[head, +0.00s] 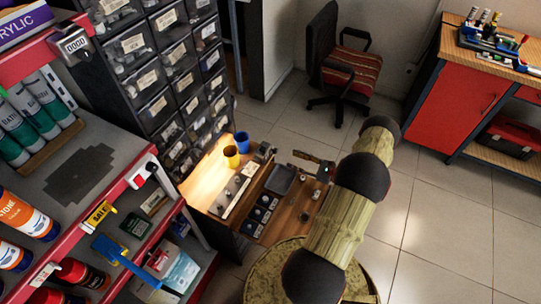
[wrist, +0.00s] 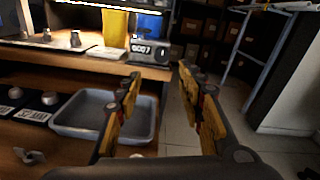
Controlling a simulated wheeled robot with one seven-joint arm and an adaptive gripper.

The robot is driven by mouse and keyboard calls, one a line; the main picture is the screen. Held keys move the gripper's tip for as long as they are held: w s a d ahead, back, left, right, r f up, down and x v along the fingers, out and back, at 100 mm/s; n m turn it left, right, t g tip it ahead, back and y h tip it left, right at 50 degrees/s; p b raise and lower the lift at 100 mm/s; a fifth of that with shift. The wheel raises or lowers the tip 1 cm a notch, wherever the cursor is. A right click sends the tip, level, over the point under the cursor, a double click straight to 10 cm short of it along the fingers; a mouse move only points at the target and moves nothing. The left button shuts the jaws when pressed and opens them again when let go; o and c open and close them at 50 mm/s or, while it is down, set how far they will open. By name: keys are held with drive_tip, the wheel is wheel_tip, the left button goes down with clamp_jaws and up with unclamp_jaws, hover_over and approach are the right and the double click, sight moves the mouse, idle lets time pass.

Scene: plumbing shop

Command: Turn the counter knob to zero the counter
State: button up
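The counter (wrist: 150,51) is a small dark box with a digit display that seems to read 0007. It stands at the right end of the upper bench board, in front of a blue cup. A dark round shape on its right side looks like the knob (wrist: 174,54). In the head view the counter (head: 264,152) is small and its knob cannot be made out. My gripper (wrist: 160,74) is open and empty, its yellow-padded fingers apart. The counter shows beyond the fingertips, between them in the picture, with no contact seen. My gripper (head: 312,160) is partly hidden in the head view.
A grey tray (wrist: 103,116) sits on the lower board. Open tiled floor lies to the right.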

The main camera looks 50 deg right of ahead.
sight(275, 151)
drive_tip(key=b+x, duration=0.1)
drive_tip(key=x, duration=0.6)
drive_tip(key=shift+w+r, duration=0.35)
drive_tip(key=shift+r, duration=0.15)
drive_tip(key=shift+a, duration=0.1)
drive_tip(key=shift+c, duration=1.2)
drive_tip(key=c, duration=0.7)
clamp_jaws()
